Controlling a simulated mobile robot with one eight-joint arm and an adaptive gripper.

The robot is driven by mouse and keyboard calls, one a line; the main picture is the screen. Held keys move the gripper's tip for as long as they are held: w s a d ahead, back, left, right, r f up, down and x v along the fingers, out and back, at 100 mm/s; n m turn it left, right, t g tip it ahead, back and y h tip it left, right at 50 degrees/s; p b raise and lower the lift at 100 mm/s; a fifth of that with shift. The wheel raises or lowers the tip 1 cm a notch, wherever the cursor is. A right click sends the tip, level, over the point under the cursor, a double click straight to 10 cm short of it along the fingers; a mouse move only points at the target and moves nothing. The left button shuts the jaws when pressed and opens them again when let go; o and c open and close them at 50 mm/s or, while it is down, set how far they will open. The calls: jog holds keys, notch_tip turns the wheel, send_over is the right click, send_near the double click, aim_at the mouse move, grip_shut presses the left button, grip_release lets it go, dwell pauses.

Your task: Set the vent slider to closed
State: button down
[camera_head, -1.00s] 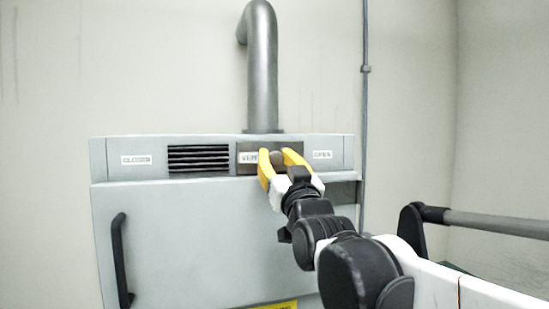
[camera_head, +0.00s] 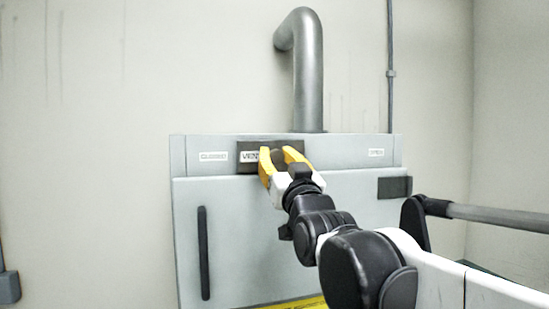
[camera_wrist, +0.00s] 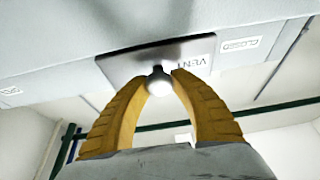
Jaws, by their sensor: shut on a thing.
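The vent slider is a dark plate (camera_head: 245,167) marked VENT on the grey upper panel. It sits close to the right of the CLOSED label (camera_head: 213,156) and well left of the OPEN label (camera_head: 376,153). My gripper (camera_head: 278,154) has its two yellow fingers shut on the slider's round knob. In the wrist view the knob (camera_wrist: 159,83) shows between the fingertips, with the slider plate (camera_wrist: 120,66) behind it and the CLOSED label (camera_wrist: 240,46) to the right. No vent slots are visible. My fingers hide part of the plate.
Below the panel is a grey cabinet front (camera_head: 240,235) with a black vertical handle (camera_head: 203,252) on its left. A dark block (camera_head: 394,187) sits at its upper right. A metal pipe (camera_head: 308,80) rises behind the panel. The wall is bare to the left.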

jog(key=shift+a, duration=0.1)
jog(key=c, duration=1.1)
grip_release()
jog(key=shift+c, duration=0.2)
jog(key=shift+o, duration=0.2)
jog(key=shift+s+a, duration=0.1)
jog(key=shift+a, duration=0.15)
jog(key=shift+d, duration=0.15)
jog(key=shift+s+d+f, duration=0.15)
jog(key=shift+s, duration=0.15)
jog(key=v, duration=1.1)
jog(key=shift+s, duration=0.2)
jog(key=shift+w+f, duration=0.1)
jog(key=shift+f, duration=0.05)
